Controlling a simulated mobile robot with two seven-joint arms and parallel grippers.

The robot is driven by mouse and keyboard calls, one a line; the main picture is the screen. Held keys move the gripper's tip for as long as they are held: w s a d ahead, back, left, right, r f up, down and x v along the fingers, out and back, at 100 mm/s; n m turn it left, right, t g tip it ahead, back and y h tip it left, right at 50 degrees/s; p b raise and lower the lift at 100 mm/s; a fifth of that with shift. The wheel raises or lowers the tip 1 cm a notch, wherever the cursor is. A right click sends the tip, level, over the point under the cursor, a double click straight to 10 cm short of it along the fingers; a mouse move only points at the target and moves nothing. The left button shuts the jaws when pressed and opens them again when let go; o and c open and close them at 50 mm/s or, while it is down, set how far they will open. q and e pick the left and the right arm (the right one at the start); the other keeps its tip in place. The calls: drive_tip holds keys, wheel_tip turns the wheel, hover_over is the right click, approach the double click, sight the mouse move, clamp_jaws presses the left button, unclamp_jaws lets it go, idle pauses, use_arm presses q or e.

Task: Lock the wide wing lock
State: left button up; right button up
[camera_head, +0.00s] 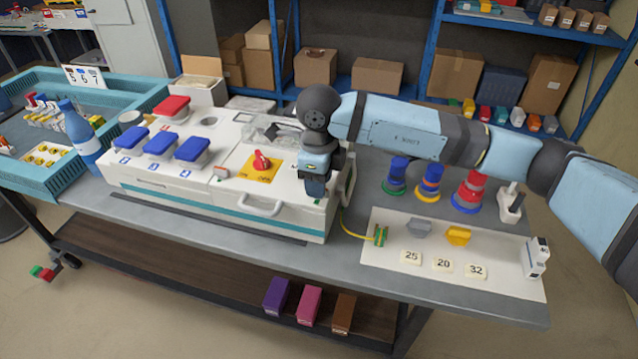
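A white socket box (225,201) with a teal stripe stands on the grey table. On its top, a red rotary knob (261,162) sits on a yellow plate (250,174). I cannot make out for certain which part is the wide wing lock; the box's right end is partly hidden behind my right arm. My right gripper (315,190) points down at the box's right end, right of the red knob. Its fingertips are too small and dark to show a gap or anything held. My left gripper is out of view.
Blue-lidded sockets (160,143) and a red-lidded one (172,106) are on the box's left. A handle (262,208) juts from its front. A white board (400,274) with plugs and number tags lies right. A teal crate (52,185) and blue bottle (78,130) stand left.

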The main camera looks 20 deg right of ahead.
wheel_tip(320, 180, up, 12)
drive_tip(key=shift+r, duration=0.25)
idle(0.5)
